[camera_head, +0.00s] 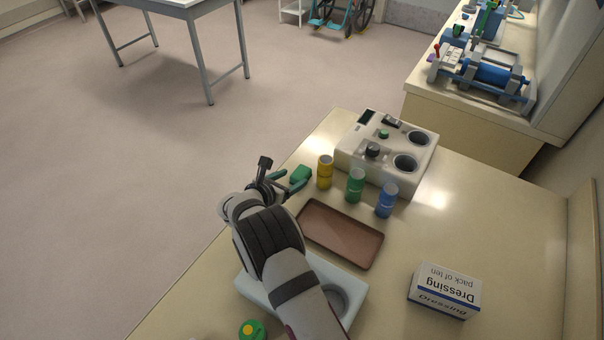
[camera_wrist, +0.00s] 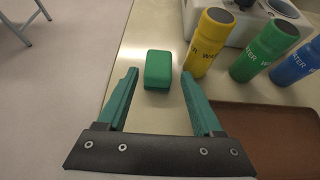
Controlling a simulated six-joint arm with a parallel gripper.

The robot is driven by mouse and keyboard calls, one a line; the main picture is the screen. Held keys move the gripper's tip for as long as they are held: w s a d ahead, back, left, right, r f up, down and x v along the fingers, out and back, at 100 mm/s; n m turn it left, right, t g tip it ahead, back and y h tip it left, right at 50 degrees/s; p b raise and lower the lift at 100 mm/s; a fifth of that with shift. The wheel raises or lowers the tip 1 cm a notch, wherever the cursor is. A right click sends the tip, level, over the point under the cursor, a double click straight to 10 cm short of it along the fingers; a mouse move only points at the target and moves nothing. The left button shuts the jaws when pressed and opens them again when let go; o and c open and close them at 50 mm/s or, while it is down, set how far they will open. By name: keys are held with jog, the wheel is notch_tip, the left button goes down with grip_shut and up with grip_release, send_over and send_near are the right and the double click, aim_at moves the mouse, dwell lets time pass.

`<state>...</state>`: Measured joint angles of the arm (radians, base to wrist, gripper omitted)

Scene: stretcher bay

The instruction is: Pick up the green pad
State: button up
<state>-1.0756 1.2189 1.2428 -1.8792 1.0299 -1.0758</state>
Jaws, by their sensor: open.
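The green pad (camera_wrist: 158,68) is a small rounded block lying on the table near its left edge. In the head view the green pad (camera_head: 300,174) shows just beyond my gripper and left of the yellow bottle. My gripper (camera_wrist: 158,74) is open and empty, with its two green fingers pointing toward the pad. In the wrist view the pad lies between and slightly beyond the fingertips, apart from both. In the head view my gripper (camera_head: 282,181) is partly hidden by its own wrist.
A yellow bottle (camera_head: 325,172) stands close right of the pad, then a green bottle (camera_head: 355,185) and a blue bottle (camera_head: 387,200). A white device (camera_head: 350,156) stands behind them. A brown tray (camera_head: 341,234) lies in front. A dressing box (camera_head: 444,291) sits at right.

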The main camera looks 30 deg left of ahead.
aim_at(299, 174)
jog(key=x, duration=0.6)
jog(key=shift+w+a, duration=0.1)
grip_shut()
